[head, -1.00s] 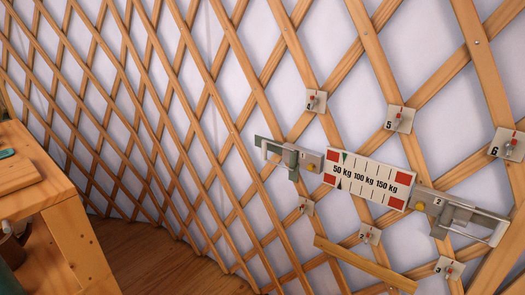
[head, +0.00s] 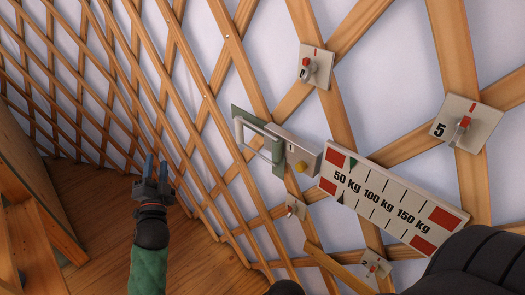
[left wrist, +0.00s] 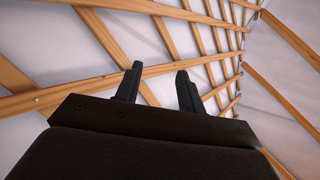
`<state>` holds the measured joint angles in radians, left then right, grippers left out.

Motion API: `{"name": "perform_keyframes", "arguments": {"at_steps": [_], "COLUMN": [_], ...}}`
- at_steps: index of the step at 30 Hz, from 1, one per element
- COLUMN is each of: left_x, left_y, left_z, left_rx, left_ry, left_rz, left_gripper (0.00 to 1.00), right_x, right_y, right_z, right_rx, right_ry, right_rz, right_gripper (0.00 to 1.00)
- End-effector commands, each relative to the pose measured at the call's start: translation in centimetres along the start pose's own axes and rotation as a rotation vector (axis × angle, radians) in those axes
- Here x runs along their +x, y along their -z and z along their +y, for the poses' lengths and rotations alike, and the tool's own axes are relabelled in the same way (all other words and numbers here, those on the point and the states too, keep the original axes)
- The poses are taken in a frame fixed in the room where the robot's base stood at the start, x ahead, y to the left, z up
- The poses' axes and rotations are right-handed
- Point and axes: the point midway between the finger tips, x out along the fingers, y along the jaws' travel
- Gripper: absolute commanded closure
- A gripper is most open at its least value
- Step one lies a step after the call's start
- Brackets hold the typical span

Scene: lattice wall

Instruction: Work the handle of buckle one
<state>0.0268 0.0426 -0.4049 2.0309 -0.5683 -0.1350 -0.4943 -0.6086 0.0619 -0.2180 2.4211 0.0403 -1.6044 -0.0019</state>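Buckle one (head: 297,150), a grey box marked 1 with a yellow knob, is fixed at the left end of the weight scale plate (head: 392,200) on the lattice wall. Its pale, bar-shaped handle (head: 262,141) stands over a green-grey plate on its left side. My left gripper (head: 156,166) points up, left of and below the handle, well apart from it. In the left wrist view its two dark fingers (left wrist: 159,70) are spread with nothing between them. My right gripper is not in view.
Numbered tags with red-tipped hooks hang on the lattice, such as tag 5 (head: 468,123) and one above the scale (head: 316,65). A wooden bench (head: 40,200) stands at the left. A loose wooden bar (head: 335,267) lies below the scale. Black parts of mine cover the lower right.

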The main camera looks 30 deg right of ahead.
Motion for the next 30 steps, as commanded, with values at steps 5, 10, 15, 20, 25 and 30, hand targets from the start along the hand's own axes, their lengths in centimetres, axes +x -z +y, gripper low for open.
{"name": "perform_keyframes", "arguments": {"at_steps": [5,10,15,20,25,30], "left_x": [4.8,6.8,7.0,6.2,5.3,4.8], "left_y": [7.2,13.9,19.3,22.2,23.1,23.8], "left_z": [-2.0,-2.5,-1.6,0.1,1.7,2.3], "left_rx": [0.247,0.479,0.696,0.862,0.978,1.045], "left_ry": [0.171,0.329,0.481,0.602,0.693,0.756], "left_rz": [0.338,0.664,0.999,1.297,1.558,1.741], "left_gripper": [0.61,0.61,0.61,0.61,0.61,0.61], "right_x": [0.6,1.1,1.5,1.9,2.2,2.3], "right_y": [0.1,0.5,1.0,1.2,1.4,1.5], "right_z": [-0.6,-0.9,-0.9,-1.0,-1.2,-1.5], "right_rx": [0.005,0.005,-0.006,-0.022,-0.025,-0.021], "right_ry": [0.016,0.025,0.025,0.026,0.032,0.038], "right_rz": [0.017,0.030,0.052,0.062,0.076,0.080], "right_gripper": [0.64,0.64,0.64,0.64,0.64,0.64]}}
